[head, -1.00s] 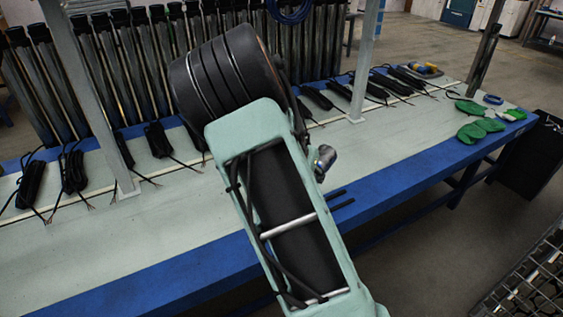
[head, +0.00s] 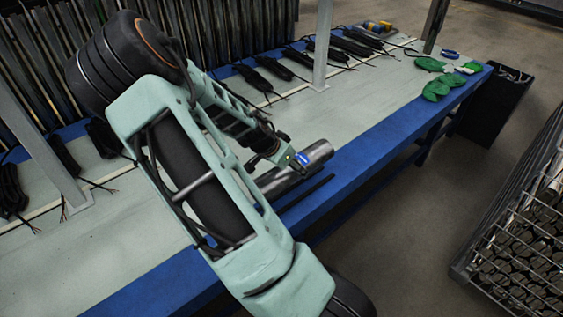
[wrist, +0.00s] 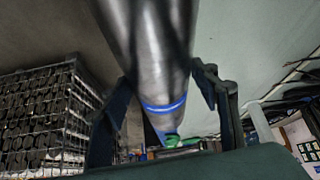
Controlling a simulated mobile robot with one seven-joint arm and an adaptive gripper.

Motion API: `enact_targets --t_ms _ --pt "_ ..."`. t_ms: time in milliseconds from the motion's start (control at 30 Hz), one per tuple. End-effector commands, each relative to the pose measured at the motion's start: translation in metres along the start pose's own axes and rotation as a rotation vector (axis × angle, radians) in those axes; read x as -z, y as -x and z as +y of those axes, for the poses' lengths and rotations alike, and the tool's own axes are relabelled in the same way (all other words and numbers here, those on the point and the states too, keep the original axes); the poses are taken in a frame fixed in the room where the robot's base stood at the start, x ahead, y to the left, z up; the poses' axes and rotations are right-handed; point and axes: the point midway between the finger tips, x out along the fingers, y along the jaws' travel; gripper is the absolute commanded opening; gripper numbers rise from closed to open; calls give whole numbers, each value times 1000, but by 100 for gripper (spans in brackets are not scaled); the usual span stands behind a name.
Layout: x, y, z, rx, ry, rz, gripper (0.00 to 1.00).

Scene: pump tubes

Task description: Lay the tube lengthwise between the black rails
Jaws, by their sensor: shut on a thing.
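The tube (head: 317,154) is a shiny dark grey metal cylinder. In the head view it lies lengthwise along the bench's blue front edge, partly hidden behind my arm. My gripper (head: 292,165) is shut on the tube. In the wrist view the tube (wrist: 150,55) runs between the two fingers of my gripper (wrist: 168,105) and has a blue band near its far end. A black rail (head: 306,193) shows on the bench just in front of the tube, roughly parallel to it. The other rail is hidden. I cannot tell whether the tube touches the bench or hangs just above it.
The bench (head: 375,118) has black cable bundles (head: 270,70) along its back and green gloves (head: 437,88) at its far right end. Upright grey posts (head: 322,45) stand on it. A wire crate of tubes (head: 525,225) stands on the floor at right.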

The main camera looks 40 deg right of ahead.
Motion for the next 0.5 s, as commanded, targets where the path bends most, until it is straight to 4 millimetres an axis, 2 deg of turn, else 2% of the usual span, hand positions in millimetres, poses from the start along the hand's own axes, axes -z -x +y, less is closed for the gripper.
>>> enact_targets --t_ms 267,500 --pt "-5 -10 0 0 -3 2 0" --pt "-17 -28 0 0 -2 2 0"
